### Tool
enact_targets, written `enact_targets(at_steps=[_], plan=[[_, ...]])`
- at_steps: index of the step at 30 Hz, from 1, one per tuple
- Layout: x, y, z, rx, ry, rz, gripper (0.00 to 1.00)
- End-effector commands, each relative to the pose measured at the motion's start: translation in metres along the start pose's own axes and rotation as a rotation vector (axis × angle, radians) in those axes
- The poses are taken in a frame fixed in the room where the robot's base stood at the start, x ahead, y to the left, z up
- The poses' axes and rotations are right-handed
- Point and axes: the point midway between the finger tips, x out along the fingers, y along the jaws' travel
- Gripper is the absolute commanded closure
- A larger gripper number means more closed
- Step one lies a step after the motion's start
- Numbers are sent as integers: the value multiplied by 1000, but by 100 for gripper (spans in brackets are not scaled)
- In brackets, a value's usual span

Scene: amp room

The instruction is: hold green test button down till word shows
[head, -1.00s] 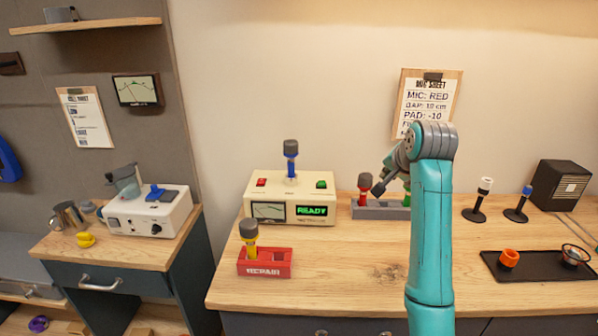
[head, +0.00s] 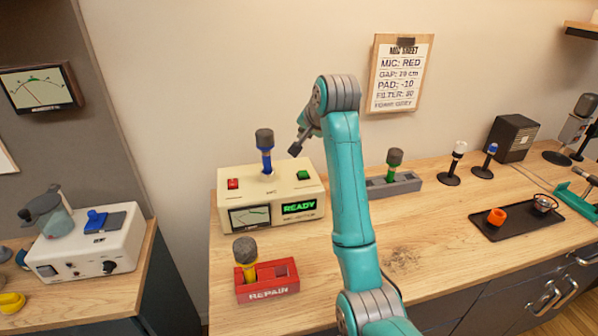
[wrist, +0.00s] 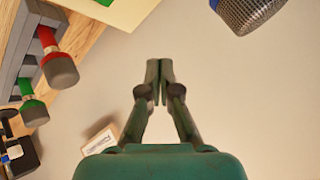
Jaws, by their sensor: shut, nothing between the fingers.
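The cream mic tester (head: 240,195) stands on the bench with a lit green READY display (head: 299,208) and a needle meter. Its green button (head: 303,175) is on the right of the top, its red button (head: 233,184) on the left. A blue mic (head: 265,150) stands upright in its socket. My gripper (head: 296,151) is shut and empty, above and slightly left of the green button in the head view, apart from it. In the wrist view my fingertips (wrist: 159,70) are together. The blue mic's head (wrist: 250,10) shows there at top right; the tester corner (wrist: 122,10) is at the top edge.
A grey rack (head: 405,184) holds a green mic (head: 392,165); a red mic (wrist: 57,65) shows in the wrist view. A red REPAIR holder (head: 268,281) with a yellow mic (head: 246,258) sits in front. A black tray (head: 535,216) lies right.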

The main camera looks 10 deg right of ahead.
Motion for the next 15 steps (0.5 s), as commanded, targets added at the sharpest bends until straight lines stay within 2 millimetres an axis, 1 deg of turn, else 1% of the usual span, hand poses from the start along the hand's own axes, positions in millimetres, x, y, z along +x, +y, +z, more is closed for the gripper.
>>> enact_targets(at_steps=[7, 15], plan=[[5, 4, 4, 0, -1, 1, 100], [27, 20, 20, 0, -2, 1, 100]])
